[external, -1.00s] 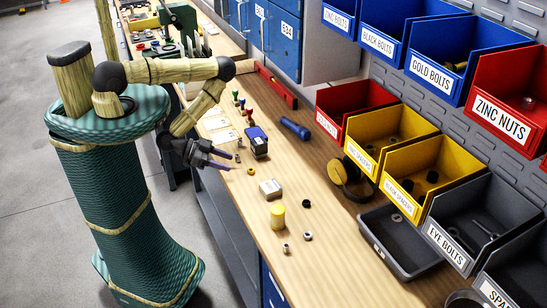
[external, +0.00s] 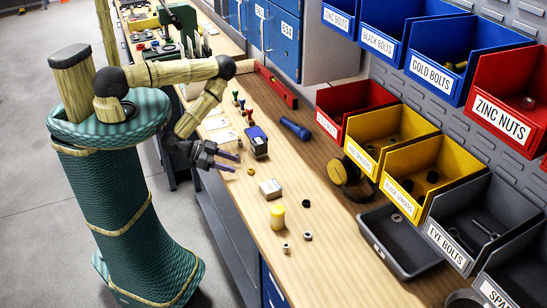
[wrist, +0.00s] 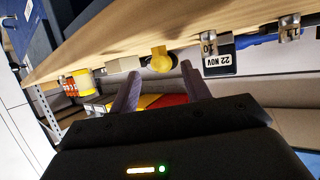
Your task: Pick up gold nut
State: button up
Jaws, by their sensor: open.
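The gold nut (external: 251,171) is a small yellow ring-like piece lying on the wooden workbench (external: 335,260), near its front edge, in the external view. It also shows in the wrist view (wrist: 160,61), upside down, between my two finger ends and beyond them. My gripper (external: 237,164) is open and empty, with both fingers pointing at the nut from its left. A small gap shows between the fingertips and the nut. Nothing hides the nut in either view.
Behind the nut stands a dark blue-topped device (external: 257,142); a small white box (external: 270,189) and a yellow cylinder (external: 277,215) stand in front. A blue flashlight (external: 295,129) lies farther back. Labelled bins, including a grey tray (external: 385,255), line the right.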

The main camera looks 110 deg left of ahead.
aim_at(251, 169)
jog(key=shift+w+a+f+b, duration=0.1)
jog(key=shift+w+f+b, duration=0.15)
jog(key=shift+b, duration=0.1)
jog(key=x, duration=0.2)
jog(key=p+x, duration=0.1)
jog(key=shift+w+a+r, duration=0.15)
jog(key=shift+w, duration=0.25)
jog(key=shift+w+a+f, duration=0.15)
jog(key=shift+w+f, duration=0.25)
jog(key=shift+w, duration=0.15)
grip_shut()
jog(key=shift+r, duration=0.2)
